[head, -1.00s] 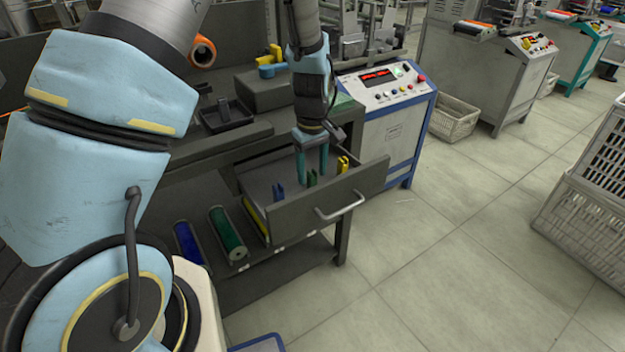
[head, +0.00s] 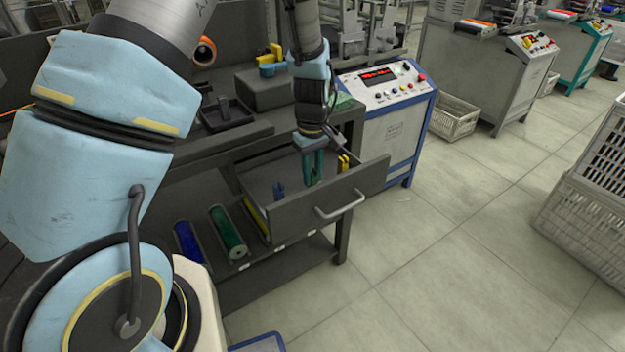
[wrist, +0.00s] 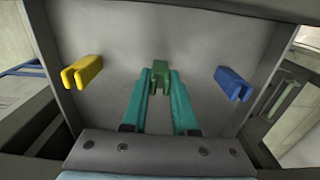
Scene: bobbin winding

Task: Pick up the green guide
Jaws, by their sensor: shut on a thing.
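The green guide (wrist: 160,76) stands in the open drawer (head: 288,218), between the yellow guide and the blue guide. In the wrist view my gripper (wrist: 160,84) has its teal fingers shut on the green guide, one on each side. In the head view my gripper (head: 313,180) reaches down into the drawer, and the fingers mostly hide the green guide. I cannot tell whether the guide touches the drawer floor.
A blue guide (wrist: 233,84) and a yellow guide (wrist: 82,72) stand apart on either side in the drawer. Green (head: 228,232) and blue (head: 188,243) rolls lie on the shelf below. A control box (head: 385,110) stands behind.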

